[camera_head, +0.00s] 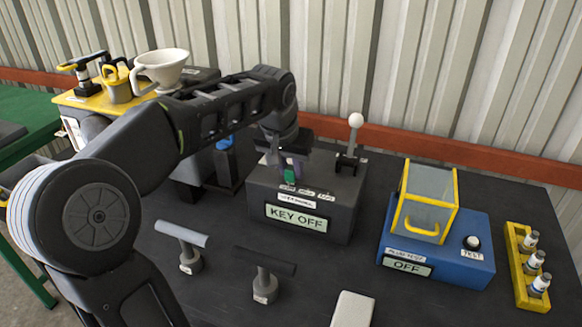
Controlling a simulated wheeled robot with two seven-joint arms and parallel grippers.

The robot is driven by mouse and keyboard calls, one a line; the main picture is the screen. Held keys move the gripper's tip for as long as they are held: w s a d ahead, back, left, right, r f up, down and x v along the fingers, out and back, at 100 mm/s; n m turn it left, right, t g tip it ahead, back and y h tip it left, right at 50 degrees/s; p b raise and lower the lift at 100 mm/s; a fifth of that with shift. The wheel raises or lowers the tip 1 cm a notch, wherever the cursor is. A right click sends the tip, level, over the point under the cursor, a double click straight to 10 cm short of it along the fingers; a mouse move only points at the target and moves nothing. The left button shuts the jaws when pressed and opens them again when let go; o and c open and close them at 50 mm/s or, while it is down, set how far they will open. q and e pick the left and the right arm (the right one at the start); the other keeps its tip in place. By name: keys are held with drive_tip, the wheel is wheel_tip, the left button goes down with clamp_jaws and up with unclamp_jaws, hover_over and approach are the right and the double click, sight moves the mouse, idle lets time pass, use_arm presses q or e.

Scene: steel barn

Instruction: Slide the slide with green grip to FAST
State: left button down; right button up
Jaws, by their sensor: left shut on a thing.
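The slide's green grip (290,176) is on the top front of a dark grey box (262,207). The box's front display reads KEY OFF. My left gripper (291,164) comes down from above and is shut on the green grip, hiding most of it. A row of small white labels (307,191) lies just in front of the grip. Their words are too small to read, so I cannot tell which position the slide is at. My right gripper is not in view.
A white-knobbed lever (354,130) stands behind right of the grip. A blue box (461,265) with a yellow-framed cover (405,197) is at the right, beside a yellow vial rack (517,268). Two T-shaped handles (180,234) (264,261) stand in front. A white cone cup (166,67) is at back left.

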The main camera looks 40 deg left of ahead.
use_arm(q)
drive_tip(key=w+d, duration=0.1)
drive_tip(key=d, duration=0.2)
drive_tip(key=w+d, duration=0.1)
drive_tip(key=d, duration=0.5)
drive_tip(key=shift+w, duration=0.4)
drive_tip(key=c, duration=1.2)
unclamp_jaws()
drive_tip(key=shift+d, duration=0.1)
drive_tip(key=shift+c, duration=0.2)
drive_tip(key=shift+o, duration=0.2)
drive_tip(key=shift+r+b, duration=0.1)
drive_tip(key=shift+b, duration=0.2)
drive_tip(key=shift+s+r, duration=0.1)
drive_tip(key=shift+r, duration=0.2)
drive_tip(key=v, duration=0.7)
